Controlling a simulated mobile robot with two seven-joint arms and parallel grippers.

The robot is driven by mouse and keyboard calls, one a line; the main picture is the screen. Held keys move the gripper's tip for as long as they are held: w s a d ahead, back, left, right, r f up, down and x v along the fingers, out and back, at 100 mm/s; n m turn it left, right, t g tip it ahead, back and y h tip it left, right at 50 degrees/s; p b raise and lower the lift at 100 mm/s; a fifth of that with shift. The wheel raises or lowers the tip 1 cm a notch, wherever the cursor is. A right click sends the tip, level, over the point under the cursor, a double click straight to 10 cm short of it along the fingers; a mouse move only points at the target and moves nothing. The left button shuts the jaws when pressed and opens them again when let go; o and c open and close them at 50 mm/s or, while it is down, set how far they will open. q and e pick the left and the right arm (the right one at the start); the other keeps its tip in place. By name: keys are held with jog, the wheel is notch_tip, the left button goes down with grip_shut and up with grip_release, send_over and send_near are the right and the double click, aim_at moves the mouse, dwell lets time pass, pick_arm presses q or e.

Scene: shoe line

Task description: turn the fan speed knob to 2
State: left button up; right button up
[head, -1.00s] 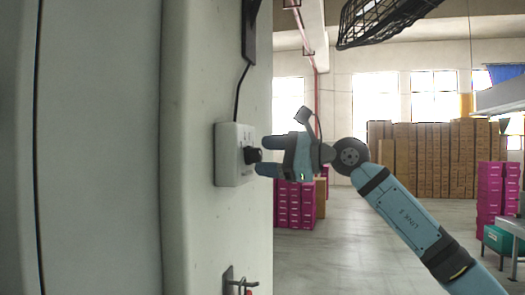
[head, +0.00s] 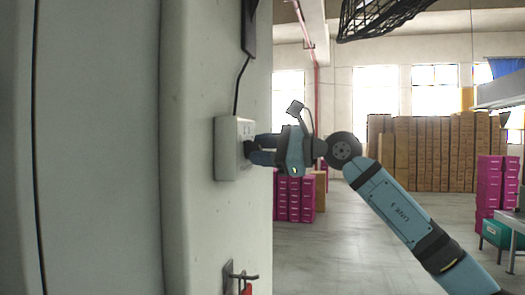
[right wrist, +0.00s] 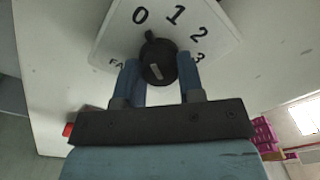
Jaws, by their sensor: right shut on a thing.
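The fan speed knob (right wrist: 157,58) is a black round knob on a white switch box (head: 228,150) fixed to the pale wall or column. In the right wrist view the plate (right wrist: 110,40) carries the numbers 0, 1, 2 and 3 in an arc, and partly hidden lettering at left. The knob's small black nub points up towards 0. My right gripper (right wrist: 158,68) has one blue finger on each side of the knob and is shut on it. In the head view the right gripper (head: 253,150) hides most of the knob. My left gripper is not in view.
A black cable (head: 240,85) runs up from the box. A hook with a red item (head: 243,280) is on the wall below. A black mesh thing (head: 375,18) hangs overhead. Magenta boxes (head: 295,200) and brown cartons (head: 435,150) stand far behind.

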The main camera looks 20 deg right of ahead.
jog(key=m, duration=0.7)
jog(key=shift+m, duration=0.4)
jog(key=m, duration=0.3)
jog(key=shift+g, duration=0.4)
jog(key=shift+m+p, duration=0.3)
jog(key=shift+m, duration=1.8)
jog(key=o, duration=0.9)
